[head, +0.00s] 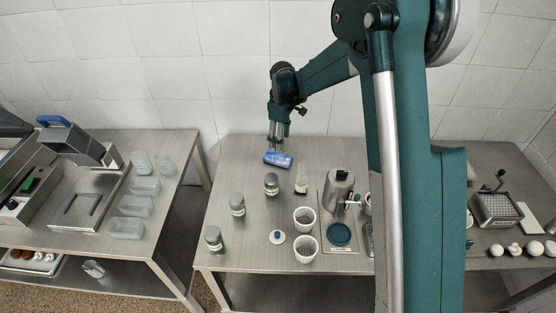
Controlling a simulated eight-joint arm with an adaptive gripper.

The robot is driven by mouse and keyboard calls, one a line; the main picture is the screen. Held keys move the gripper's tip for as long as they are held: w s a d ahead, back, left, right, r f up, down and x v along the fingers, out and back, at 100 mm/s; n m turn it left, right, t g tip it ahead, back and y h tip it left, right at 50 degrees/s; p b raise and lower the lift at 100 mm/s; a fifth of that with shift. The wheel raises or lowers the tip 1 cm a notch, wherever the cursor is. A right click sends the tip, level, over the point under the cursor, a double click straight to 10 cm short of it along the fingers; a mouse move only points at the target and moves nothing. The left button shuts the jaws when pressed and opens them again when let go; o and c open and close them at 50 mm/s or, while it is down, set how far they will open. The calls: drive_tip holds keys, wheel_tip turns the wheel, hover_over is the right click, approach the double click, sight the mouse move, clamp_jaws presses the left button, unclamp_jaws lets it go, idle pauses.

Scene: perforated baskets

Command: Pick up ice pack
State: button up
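A blue and white pack (278,160), which looks like the ice pack, is at the back of the middle metal table. My gripper (277,148) points down directly over it, with the fingertips at or just above its upper edge. I cannot tell whether the fingers touch the pack or how far apart they are. The pack looks slightly tilted in the picture, and I cannot tell whether it rests on the table.
Several grey-lidded jars (271,184) stand in front of the pack, with a small bottle (301,184) to the right. Two white perforated baskets (306,247) and a metal canister (338,190) stand nearer. The table (235,158) is clear left of the pack.

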sight(278, 157)
drive_tip(key=shift+w+a+f, duration=0.2)
drive_tip(key=shift+a+f, duration=0.05)
drive_tip(key=shift+f, duration=0.3)
drive_tip(key=shift+w+a+f, duration=0.2)
drive_tip(key=shift+a+f, duration=0.05)
drive_tip(key=shift+f, duration=0.25)
drive_tip(key=shift+f, duration=0.1)
drive_tip(key=shift+f, duration=1.2)
drive_tip(key=shift+f, duration=0.1)
drive_tip(key=shift+a+f, duration=0.2)
drive_tip(key=shift+f, duration=2.3)
drive_tip(key=shift+c, duration=0.4)
drive_tip(key=c, duration=1)
